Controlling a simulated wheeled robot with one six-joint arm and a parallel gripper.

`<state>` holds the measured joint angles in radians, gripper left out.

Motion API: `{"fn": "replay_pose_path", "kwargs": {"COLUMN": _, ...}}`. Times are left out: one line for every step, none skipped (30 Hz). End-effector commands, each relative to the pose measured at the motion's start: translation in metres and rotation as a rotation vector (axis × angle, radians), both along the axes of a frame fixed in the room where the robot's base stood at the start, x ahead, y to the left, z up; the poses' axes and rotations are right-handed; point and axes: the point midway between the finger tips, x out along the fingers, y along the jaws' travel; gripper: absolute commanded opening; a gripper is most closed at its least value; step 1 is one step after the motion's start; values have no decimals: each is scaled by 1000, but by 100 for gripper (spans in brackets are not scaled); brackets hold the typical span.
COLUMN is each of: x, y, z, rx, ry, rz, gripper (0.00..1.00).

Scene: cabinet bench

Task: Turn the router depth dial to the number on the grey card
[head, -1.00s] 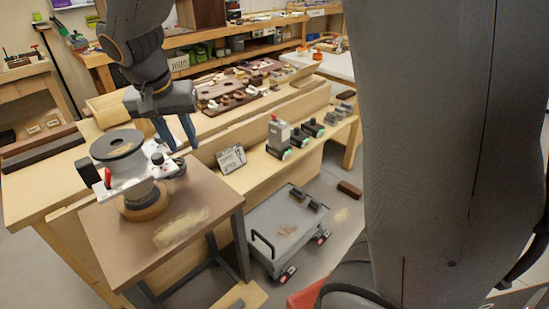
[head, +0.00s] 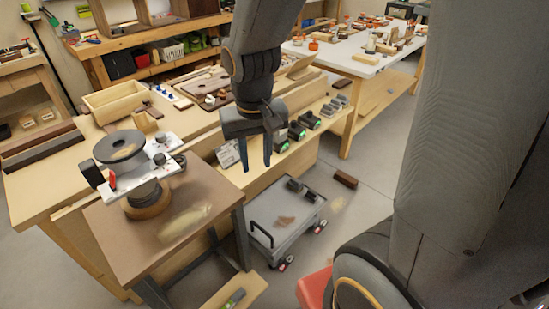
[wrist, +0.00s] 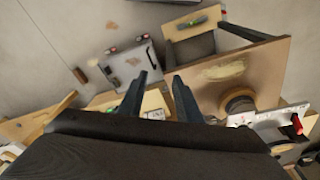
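The router (head: 130,168) stands on a small brown side table at the left in the head view. It has a dark round top, a white plate, a red lever and black knobs (head: 160,159); I cannot tell which part is the depth dial, and no numbers are readable. In the wrist view the router (wrist: 280,122) is at the right edge, partly cut off. The grey card (head: 228,154) stands on the bench's front ledge, partly behind my gripper; its number is too small to read. My gripper (head: 256,167) is open and empty, pointing down, right of the router and apart from it.
The brown side table (head: 200,190) has a pale dusty patch. A grey cart (head: 285,222) stands on the floor to its right. Several small tools (head: 297,130) line the bench ledge. A wooden box (head: 115,101) sits on the bench behind the router.

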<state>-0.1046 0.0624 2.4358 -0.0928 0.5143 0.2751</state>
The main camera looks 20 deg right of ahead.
Motion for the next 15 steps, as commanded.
{"fn": "replay_pose_path", "kwargs": {"x": -7, "y": -5, "z": 1, "rx": 4, "ry": 4, "rz": 6, "gripper": 32}}
{"fn": "replay_pose_path", "kwargs": {"x": -10, "y": -7, "z": 0, "rx": 6, "ry": 4, "rz": 13, "gripper": 32}}
{"fn": "replay_pose_path", "kwargs": {"x": -14, "y": -9, "z": 0, "rx": 7, "ry": 5, "rz": 22, "gripper": 32}}
{"fn": "replay_pose_path", "kwargs": {"x": -16, "y": -10, "z": -1, "rx": 8, "ry": 6, "rz": 27, "gripper": 32}}
{"fn": "replay_pose_path", "kwargs": {"x": -18, "y": -12, "z": -1, "rx": 9, "ry": 7, "rz": 32, "gripper": 32}}
{"fn": "replay_pose_path", "kwargs": {"x": -21, "y": -13, "z": -1, "rx": 11, "ry": 7, "rz": 37, "gripper": 32}}
{"fn": "replay_pose_path", "kwargs": {"x": -22, "y": -14, "z": -2, "rx": 11, "ry": 7, "rz": 41, "gripper": 32}}
{"fn": "replay_pose_path", "kwargs": {"x": -24, "y": -15, "z": -2, "rx": 12, "ry": 8, "rz": 44, "gripper": 32}}
{"fn": "replay_pose_path", "kwargs": {"x": -25, "y": -16, "z": -3, "rx": 12, "ry": 8, "rz": 47, "gripper": 32}}
{"fn": "replay_pose_path", "kwargs": {"x": -26, "y": -16, "z": -3, "rx": 13, "ry": 8, "rz": 49, "gripper": 32}}
{"fn": "replay_pose_path", "kwargs": {"x": -27, "y": -16, "z": -3, "rx": 14, "ry": 8, "rz": 51, "gripper": 32}}
{"fn": "replay_pose_path", "kwargs": {"x": -27, "y": -16, "z": -3, "rx": 13, "ry": 8, "rz": 54, "gripper": 32}}
{"fn": "replay_pose_path", "kwargs": {"x": -28, "y": -17, "z": -3, "rx": 13, "ry": 8, "rz": 54, "gripper": 32}}
{"fn": "replay_pose_path", "kwargs": {"x": -28, "y": -17, "z": -3, "rx": 13, "ry": 8, "rz": 55, "gripper": 32}}
{"fn": "replay_pose_path", "kwargs": {"x": -28, "y": -17, "z": -3, "rx": 13, "ry": 8, "rz": 55, "gripper": 32}}
